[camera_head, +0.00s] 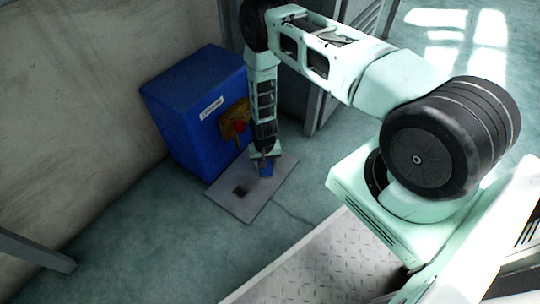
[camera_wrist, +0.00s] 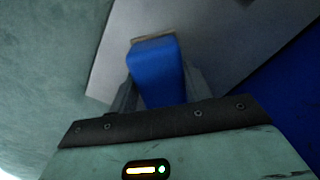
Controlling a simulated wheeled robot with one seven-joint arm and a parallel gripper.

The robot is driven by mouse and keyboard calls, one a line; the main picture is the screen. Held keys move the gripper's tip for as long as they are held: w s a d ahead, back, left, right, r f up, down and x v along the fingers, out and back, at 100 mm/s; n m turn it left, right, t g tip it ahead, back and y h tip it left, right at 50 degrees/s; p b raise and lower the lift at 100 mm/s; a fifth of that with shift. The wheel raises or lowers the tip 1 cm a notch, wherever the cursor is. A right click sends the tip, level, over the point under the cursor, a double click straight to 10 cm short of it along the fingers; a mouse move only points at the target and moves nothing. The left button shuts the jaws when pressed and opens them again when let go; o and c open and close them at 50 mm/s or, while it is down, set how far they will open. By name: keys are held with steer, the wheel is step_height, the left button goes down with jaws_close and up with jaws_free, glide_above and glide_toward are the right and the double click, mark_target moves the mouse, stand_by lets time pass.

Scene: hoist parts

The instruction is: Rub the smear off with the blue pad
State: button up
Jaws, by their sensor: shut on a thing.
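My gripper (camera_head: 265,157) points down over the right part of a flat grey plate (camera_head: 263,204) on the floor. It is shut on the blue pad (camera_head: 266,169), and the pad also shows between the fingers in the wrist view (camera_wrist: 157,72). A tan strip shows along the pad's far edge. The dark smear (camera_head: 241,190) lies on the plate, left of and a little nearer than the pad. I cannot tell whether the pad touches the plate. The smear does not show in the wrist view.
A beige wall (camera_head: 75,110) is at the left. The floor (camera_head: 150,240) left of and in front of the plate is clear.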

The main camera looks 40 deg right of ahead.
steer(key=a, duration=0.2)
steer(key=s+a+p, duration=0.1)
steer(key=a, duration=0.1)
steer(key=s+a, duration=0.1)
steer(key=a, duration=0.2)
steer(key=shift+s+r+p, duration=0.1)
steer(key=shift+s+p, duration=0.05)
steer(key=shift+p, duration=0.15)
steer(key=shift+s+a, duration=0.4)
steer(key=shift+a, duration=0.85)
steer(key=shift+s+a, duration=0.45)
steer(key=shift+a, duration=0.85)
steer(key=shift+s+a, duration=0.4)
steer(key=shift+a, duration=0.85)
